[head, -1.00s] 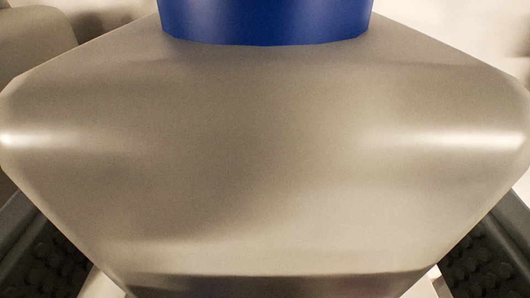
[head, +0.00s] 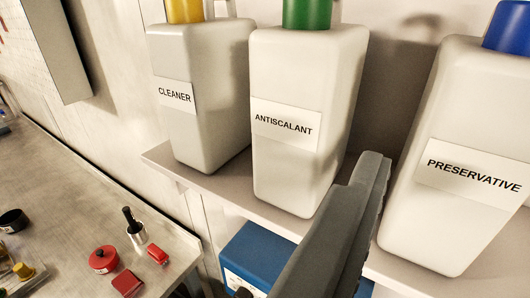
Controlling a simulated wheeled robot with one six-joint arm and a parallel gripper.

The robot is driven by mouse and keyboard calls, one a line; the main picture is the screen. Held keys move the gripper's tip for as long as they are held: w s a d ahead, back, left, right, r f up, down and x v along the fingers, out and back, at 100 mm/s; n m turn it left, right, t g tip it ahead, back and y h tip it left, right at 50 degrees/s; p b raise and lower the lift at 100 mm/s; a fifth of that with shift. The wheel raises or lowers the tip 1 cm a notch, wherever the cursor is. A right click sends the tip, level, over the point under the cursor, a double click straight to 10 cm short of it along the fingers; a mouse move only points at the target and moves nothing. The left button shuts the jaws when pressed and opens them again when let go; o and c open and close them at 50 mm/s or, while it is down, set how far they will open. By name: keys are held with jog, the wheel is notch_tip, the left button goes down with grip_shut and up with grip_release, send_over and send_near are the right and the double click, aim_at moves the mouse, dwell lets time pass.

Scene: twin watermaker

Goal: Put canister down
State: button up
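The white preservative canister (head: 455,120), with a blue cap (head: 510,28), is at the right, partly cut off by the frame. Its base appears to rest on the shelf (head: 220,190). One dark grey finger of my gripper (head: 372,175) shows just left of this canister, with a narrow gap seen between them. The other finger is out of view, so I cannot tell whether the gripper is shut on the canister.
The antiscalant canister (head: 300,165), green-capped, and the cleaner canister (head: 190,120), yellow-capped, stand further left on the shelf. A blue box (head: 258,255) is below it. A bench (head: 70,200) at lower left holds small red, black and yellow parts.

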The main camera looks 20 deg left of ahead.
jog(key=s+a+f+n+y, duration=0.1)
jog(key=s+a+f, duration=0.4)
jog(key=f, duration=0.8)
jog(key=s+a+f+n+y, duration=0.1)
jog(key=s+a+f+y, duration=0.1)
jog(key=s+a+f, duration=0.4)
jog(key=s+a+f+n+y, duration=0.1)
jog(key=s+a+f, duration=0.4)
jog(key=s+f, duration=0.7)
notch_tip(320, 180, down, 10)
jog(key=shift+s+a+y, duration=0.2)
jog(key=shift+a+y, duration=0.05)
jog(key=shift+y, duration=0.25)
